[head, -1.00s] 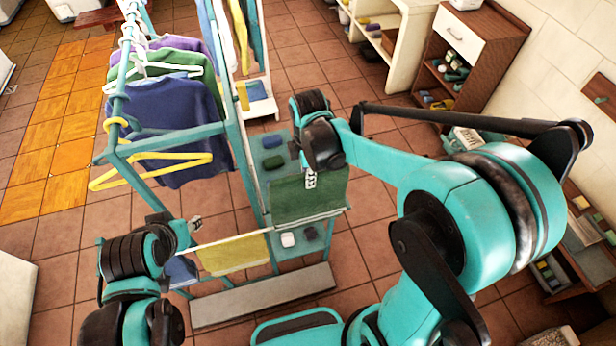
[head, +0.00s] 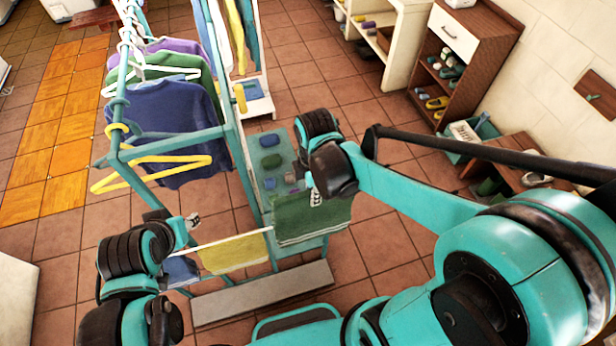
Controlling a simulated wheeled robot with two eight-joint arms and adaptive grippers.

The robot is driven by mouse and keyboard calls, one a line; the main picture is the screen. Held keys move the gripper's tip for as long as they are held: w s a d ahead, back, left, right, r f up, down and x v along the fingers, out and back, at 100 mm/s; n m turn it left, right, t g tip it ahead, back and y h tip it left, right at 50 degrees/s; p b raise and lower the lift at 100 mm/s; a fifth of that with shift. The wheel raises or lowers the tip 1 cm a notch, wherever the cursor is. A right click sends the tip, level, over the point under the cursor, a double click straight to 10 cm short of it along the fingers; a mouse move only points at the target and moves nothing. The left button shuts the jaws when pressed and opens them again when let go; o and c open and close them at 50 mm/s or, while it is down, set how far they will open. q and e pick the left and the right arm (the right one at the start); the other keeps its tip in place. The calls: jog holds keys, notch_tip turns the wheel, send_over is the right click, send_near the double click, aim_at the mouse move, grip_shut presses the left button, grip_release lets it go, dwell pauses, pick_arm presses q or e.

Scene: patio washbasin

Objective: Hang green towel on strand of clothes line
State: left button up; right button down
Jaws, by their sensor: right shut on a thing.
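The green towel (head: 308,222) hangs from my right gripper (head: 316,196), which is shut on its top edge. The towel is just right of the yellow cloth (head: 234,254), which hangs on the pale clothes line strand (head: 205,242). The towel hangs over the right end of this strand, and I cannot tell whether it touches the line. My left gripper (head: 193,222) is above the left end of the strand, small in view, and I cannot tell whether it is open or shut.
A teal drying rack holds a blue sweater (head: 178,130) and a yellow hanger (head: 150,168) at left. A teal shelf (head: 272,172) with several small items stands behind the towel. A grey board (head: 262,292) lies below. A brown cabinet (head: 462,60) stands back right.

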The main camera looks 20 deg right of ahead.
jog(key=s+p, duration=0.3)
jog(key=s, duration=0.7)
jog(key=shift+s+d+r, duration=0.15)
jog(key=shift+r, duration=0.15)
jog(key=shift+f, duration=0.1)
